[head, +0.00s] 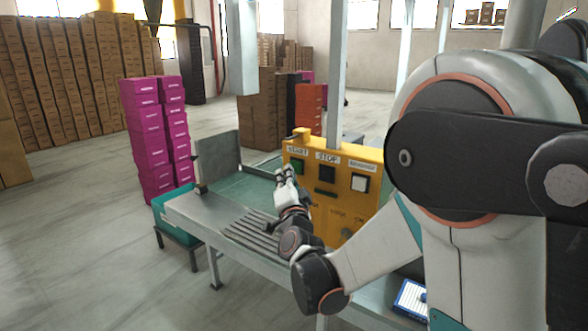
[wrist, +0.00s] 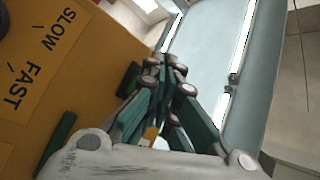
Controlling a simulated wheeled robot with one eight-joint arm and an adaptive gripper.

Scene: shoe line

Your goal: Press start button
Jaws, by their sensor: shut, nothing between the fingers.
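The yellow control panel (head: 335,205) stands at the middle of the head view, with START and STOP labels along its top. The dark green start button (head: 298,166) sits under the START label, partly hidden behind my gripper. In the wrist view the shut fingertips (wrist: 166,66) are beside a dark green button (wrist: 129,79) on the panel face. I cannot tell whether they touch it.
The black stop button (head: 325,172) and a white button (head: 360,183) are to the right on the panel. A grey post (head: 335,70) rises behind the panel.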

